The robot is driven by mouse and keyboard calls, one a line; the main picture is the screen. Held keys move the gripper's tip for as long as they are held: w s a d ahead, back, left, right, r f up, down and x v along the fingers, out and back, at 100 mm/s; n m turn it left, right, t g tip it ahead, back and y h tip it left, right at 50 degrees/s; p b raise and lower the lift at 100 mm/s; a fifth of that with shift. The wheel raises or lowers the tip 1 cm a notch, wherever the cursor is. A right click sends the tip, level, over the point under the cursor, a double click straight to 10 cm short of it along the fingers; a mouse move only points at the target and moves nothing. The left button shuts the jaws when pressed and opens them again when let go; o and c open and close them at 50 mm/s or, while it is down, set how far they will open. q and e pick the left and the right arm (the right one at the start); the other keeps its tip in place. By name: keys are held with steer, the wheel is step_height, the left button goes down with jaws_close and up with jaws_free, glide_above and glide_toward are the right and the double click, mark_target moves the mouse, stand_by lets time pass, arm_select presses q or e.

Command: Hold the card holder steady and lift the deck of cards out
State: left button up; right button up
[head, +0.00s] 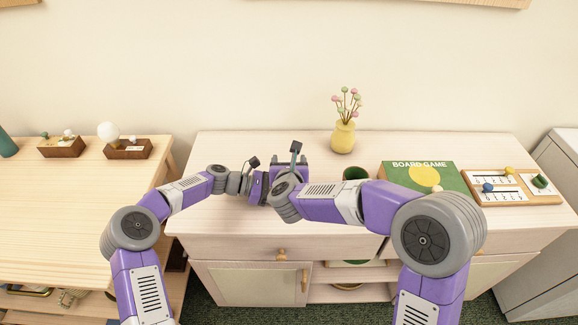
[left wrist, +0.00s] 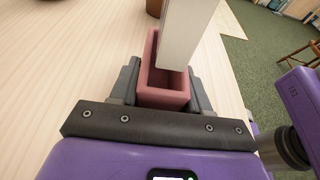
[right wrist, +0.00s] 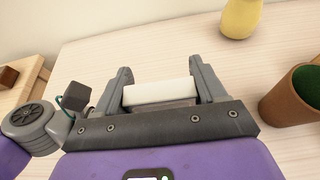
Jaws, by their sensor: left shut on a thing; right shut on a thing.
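The card holder (left wrist: 163,98) is a small pinkish-red open box in the left wrist view, and its visible inside looks empty. My left gripper (left wrist: 164,92) is shut on it, one finger on each side. The deck of cards (left wrist: 183,35) is a whitish block above the holder, its lower end showing over the opening. In the right wrist view my right gripper (right wrist: 161,88) is shut on the deck, whose pale edge (right wrist: 161,92) spans between the fingers. In the head view the right gripper (head: 291,163) is beside the left, and holder and deck are hidden.
The pale cabinet top (head: 225,150) bears a yellow vase (head: 343,137), a green-topped brown cup (right wrist: 293,100), a board game box (head: 440,177) and a wooden tray (head: 500,198). A wooden table (head: 70,190) stands left. The cabinet top behind the grippers is clear.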

steer(key=shift+r, duration=2.5)
arm_select(q)
steer(key=o, duration=1)
steer(key=shift+o, duration=0.2)
steer(key=v, duration=1.2)
steer(key=shift+r, duration=0.15)
arm_select(e)
steer(key=shift+r, duration=0.1)
